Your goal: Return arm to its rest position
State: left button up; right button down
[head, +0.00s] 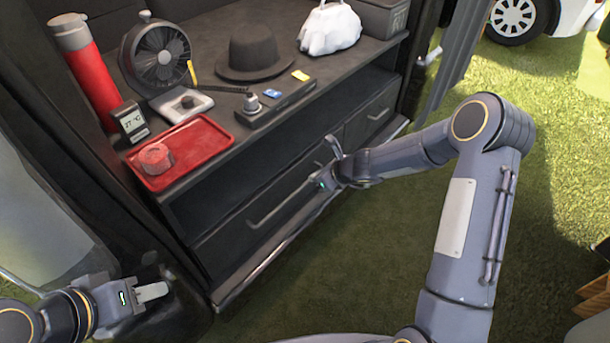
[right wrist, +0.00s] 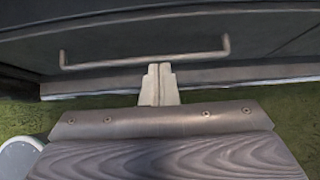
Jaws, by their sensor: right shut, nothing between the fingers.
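My right arm (head: 480,195) reaches in from the right, bent at the elbow. Its gripper (head: 334,148) is in front of the dark cabinet's drawers, near a long drawer handle (head: 282,202). In the right wrist view the right gripper (right wrist: 159,70) has its two pale fingers together, shut and empty. They point at the drawer front, just below its handle (right wrist: 145,58) in the picture, and do not grip it. My left gripper (head: 152,291) is at the lower left, beside the cabinet's end. Its fingers show edge-on, so their opening is unclear.
The cabinet top holds a red tray (head: 207,153) with a red round item (head: 156,158), a fan (head: 156,55), a red cylinder (head: 86,68), a black hat (head: 252,52) and a white bag (head: 329,29). Open grass (head: 380,270) lies right of the cabinet. A white car (head: 545,15) stands behind.

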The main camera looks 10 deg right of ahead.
jog(key=s+d+r+n+y, duration=0.1)
jog(key=s+r+n, duration=0.6)
jog(key=r, duration=0.4)
jog(key=s+r+n+y, duration=0.1)
jog(key=s+r+n, duration=0.55)
jog(key=r, duration=0.45)
jog(key=s+d+n+g+h, duration=0.1)
jog(key=s+d+n+h, duration=0.1)
jog(key=s+n, duration=0.65)
jog(key=s+d+n+h, duration=0.2)
jog(key=s+n, duration=0.2)
jog(key=s, duration=1)
notch_tip(320, 180, up, 23)
jog(key=p, duration=2.3)
jog(key=shift+f+n, duration=0.15)
jog(key=shift+n, duration=0.25)
jog(key=shift+d, duration=0.1)
